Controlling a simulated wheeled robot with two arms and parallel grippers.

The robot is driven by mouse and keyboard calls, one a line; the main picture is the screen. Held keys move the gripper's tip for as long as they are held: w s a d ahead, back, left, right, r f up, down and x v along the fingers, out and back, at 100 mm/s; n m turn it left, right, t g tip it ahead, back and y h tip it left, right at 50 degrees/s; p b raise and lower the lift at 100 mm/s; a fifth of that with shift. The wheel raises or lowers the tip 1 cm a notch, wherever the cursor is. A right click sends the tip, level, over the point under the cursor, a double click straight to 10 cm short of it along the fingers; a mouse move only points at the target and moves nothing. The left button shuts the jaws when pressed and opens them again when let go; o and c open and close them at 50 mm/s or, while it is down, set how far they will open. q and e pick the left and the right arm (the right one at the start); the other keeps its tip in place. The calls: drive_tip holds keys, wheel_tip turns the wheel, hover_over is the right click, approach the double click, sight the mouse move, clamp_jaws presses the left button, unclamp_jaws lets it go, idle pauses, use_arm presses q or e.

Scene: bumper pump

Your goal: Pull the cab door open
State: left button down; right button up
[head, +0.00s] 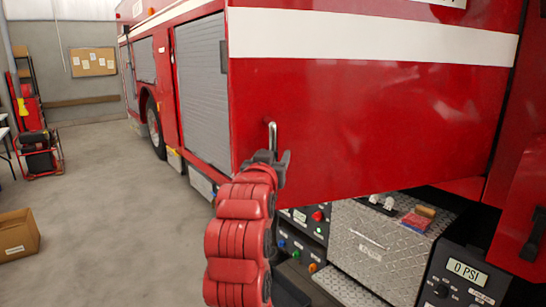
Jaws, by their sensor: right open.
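The cab door (370,115) appears as a large red panel with a white stripe, filling the middle and right of the head view. A small upright metal handle (272,132) shows near its lower left edge. My right gripper (271,156) is open at the handle, with its dark fingers around or just in front of the handle's lower end. The gripper hides that end, and I cannot tell whether the fingers touch it. The door's left edge overlaps the truck's side; how far it stands out is unclear. My left gripper is not in view.
Below the door are a control panel (298,232) with coloured buttons, a diamond-plate box (375,255) and a gauge reading 0 PSI (466,271). A grey roller shutter (203,90) lies beyond the door's edge. A cardboard box (18,235) stands at left; the floor between is clear.

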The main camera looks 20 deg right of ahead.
drive_tip(key=shift+a, duration=0.1)
drive_tip(key=b+v, duration=0.2)
drive_tip(key=v, duration=1.5)
drive_tip(key=shift+s, duration=0.2)
